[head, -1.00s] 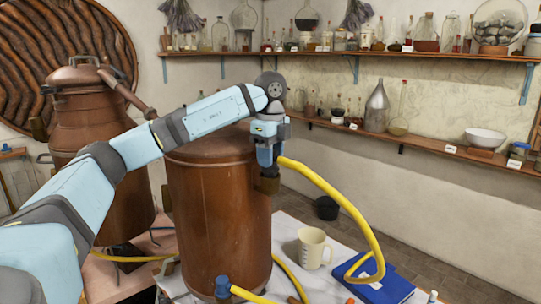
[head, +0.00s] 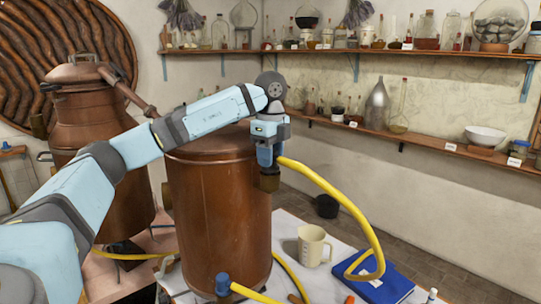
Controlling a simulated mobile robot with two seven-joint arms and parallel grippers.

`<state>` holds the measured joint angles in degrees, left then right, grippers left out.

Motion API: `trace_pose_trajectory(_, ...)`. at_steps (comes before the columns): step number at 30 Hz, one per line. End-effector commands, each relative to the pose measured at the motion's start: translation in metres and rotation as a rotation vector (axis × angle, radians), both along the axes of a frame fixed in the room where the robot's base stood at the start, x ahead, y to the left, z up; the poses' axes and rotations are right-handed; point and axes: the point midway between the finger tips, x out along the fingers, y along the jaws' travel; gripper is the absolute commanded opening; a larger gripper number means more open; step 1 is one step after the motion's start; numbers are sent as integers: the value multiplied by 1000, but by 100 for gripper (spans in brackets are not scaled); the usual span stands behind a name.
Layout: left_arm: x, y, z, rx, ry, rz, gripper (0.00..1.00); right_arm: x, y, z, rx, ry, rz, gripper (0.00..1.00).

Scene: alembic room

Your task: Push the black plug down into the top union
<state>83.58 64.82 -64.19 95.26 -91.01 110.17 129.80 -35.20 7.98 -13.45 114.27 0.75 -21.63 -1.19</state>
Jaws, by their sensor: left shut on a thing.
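My left gripper (head: 266,160) points down at the upper right side of the front copper vessel (head: 215,215). It is shut on the black plug at the end of the yellow hose (head: 345,202). The fingers hide the plug itself. The brass top union (head: 268,182) is on the vessel's side, right under the fingers. I cannot tell how deep the plug sits in it. My right gripper is not in view.
A beige measuring jug (head: 311,246) and a blue book (head: 378,276) are on the white table, right of the vessel. A blue fitting (head: 222,284) with yellow hose is low on the vessel. A second copper vessel (head: 90,120) stands behind my left arm. Shelves with glassware line the wall.

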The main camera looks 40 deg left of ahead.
Motion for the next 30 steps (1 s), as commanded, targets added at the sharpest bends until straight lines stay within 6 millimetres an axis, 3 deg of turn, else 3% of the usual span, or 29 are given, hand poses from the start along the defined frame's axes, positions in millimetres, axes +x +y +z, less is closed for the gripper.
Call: trace_pose_trajectory(30,0,0,-6,0,0,0,14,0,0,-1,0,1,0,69)
